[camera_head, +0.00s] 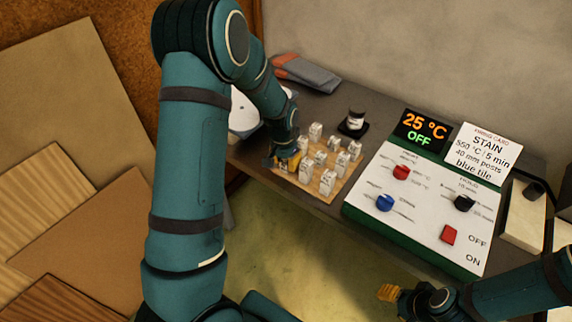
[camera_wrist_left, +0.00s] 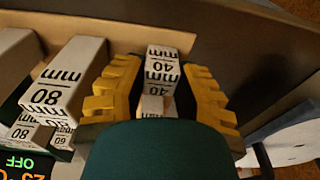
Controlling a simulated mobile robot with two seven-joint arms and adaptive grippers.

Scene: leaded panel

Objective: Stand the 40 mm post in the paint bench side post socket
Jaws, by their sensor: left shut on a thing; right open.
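My left gripper (camera_head: 287,161) is over the near-left edge of the wooden post board (camera_head: 318,196), among the posts. In the left wrist view, its yellow fingers (camera_wrist_left: 162,75) are on both sides of a white post marked 40 mm (camera_wrist_left: 162,62) and shut on it. Whether the post is clear of the board I cannot tell. A second, lower white block shows just in front of it, partly hidden by the gripper body. My right gripper (camera_head: 388,293) is open and empty at the lower right, away from the board. I cannot make out a post socket.
A kiln control panel (camera_head: 425,210) with knobs is right of the board.

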